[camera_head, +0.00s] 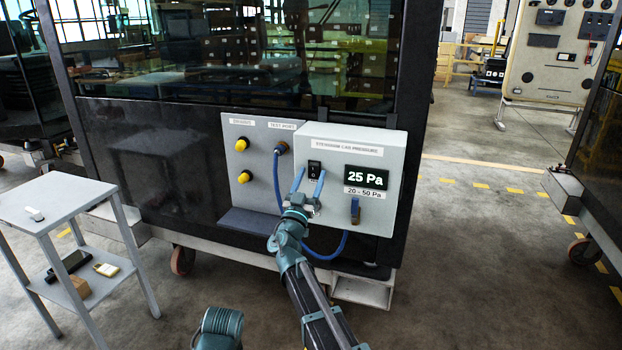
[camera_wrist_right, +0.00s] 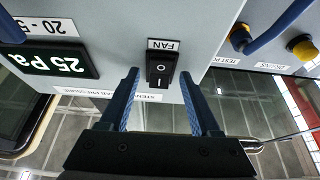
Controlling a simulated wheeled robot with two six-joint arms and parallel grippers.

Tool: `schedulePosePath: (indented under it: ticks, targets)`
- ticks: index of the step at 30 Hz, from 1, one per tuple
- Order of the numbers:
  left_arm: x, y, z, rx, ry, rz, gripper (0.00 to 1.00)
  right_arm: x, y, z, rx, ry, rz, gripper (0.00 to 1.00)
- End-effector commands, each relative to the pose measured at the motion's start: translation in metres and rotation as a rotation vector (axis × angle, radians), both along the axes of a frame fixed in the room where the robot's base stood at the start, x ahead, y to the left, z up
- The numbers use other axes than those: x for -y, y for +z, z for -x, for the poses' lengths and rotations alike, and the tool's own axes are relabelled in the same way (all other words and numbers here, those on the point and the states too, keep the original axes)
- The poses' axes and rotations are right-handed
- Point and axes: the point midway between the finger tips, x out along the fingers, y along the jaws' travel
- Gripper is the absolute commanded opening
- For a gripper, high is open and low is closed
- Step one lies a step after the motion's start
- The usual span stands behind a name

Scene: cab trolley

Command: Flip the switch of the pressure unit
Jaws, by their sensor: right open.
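The pressure unit (camera_head: 345,215) is a light grey box on the dark cabinet front. Its black rocker switch (camera_head: 314,170) is marked I above and O below in the head view. The switch also shows upside down in the right wrist view (camera_wrist_right: 161,68), beside a FAN label. I cannot tell which side is pressed in. My right gripper (camera_head: 311,172) is open and empty in front of the unit. In the right wrist view its blue fingers (camera_wrist_right: 159,74) appear on either side of the switch; contact cannot be told. My left gripper is out of view.
The display (camera_head: 366,177) reads 25 Pa, with a 20 - 50 Pa label below. A blue hose (camera_head: 277,180) loops from the test port panel, which has yellow knobs (camera_head: 242,145), to a fitting on the unit. A small grey table (camera_head: 60,200) stands at left.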

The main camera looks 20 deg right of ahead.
Motion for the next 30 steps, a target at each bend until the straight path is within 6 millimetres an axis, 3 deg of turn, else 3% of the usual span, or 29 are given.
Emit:
schedulePosePath:
  ticks: [18,30]
  targets:
    - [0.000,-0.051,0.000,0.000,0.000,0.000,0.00,-0.056,-0.050,0.086,0.001,0.003,-0.001,0.64]
    - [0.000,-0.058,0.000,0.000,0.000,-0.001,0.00,-0.070,-0.058,0.103,0.001,0.000,-0.001,0.64]
